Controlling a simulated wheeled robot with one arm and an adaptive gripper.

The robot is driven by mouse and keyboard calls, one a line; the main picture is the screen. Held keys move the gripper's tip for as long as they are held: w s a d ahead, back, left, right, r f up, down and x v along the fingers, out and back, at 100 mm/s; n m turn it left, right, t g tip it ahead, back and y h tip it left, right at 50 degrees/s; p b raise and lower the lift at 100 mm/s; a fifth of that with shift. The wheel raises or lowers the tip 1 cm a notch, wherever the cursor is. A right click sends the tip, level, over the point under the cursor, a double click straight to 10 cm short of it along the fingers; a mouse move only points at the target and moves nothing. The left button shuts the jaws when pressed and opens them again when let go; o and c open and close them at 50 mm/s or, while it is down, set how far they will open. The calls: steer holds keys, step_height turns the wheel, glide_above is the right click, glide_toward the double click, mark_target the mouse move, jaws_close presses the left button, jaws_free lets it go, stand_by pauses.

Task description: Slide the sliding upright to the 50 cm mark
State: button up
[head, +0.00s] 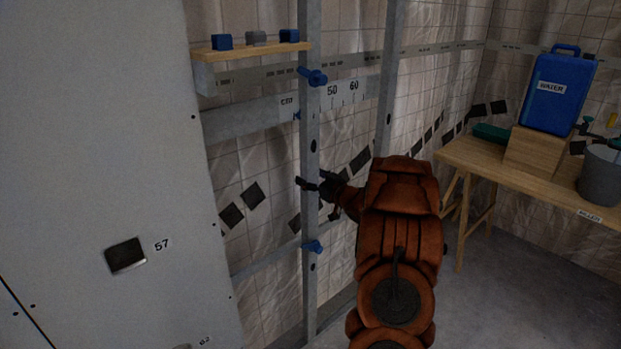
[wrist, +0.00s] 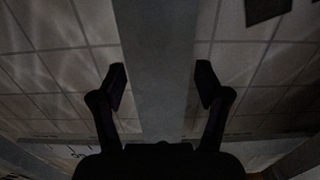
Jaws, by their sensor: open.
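The sliding upright (head: 309,150) is a grey metal post with a blue knob (head: 314,77) near its top and a blue fitting (head: 313,246) lower down. It stands left of the 50 mark (head: 332,91) on the white scale strip. A small blue pointer (head: 297,115) shows at its left edge. My gripper (head: 314,183) is at the upright at mid height, below the scale. In the wrist view, the upright (wrist: 160,40) runs between the two open fingers (wrist: 161,80), with a visible gap on each side.
A second metal post (head: 388,80) stands to the right. A wooden shelf (head: 250,52) with small blocks is at upper left, and a large pale panel (head: 95,170) fills the left. A wooden table (head: 470,160) with a blue water can (head: 558,95) stands right.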

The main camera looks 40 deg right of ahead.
steer(key=shift+c, duration=0.4)
jaws_close()
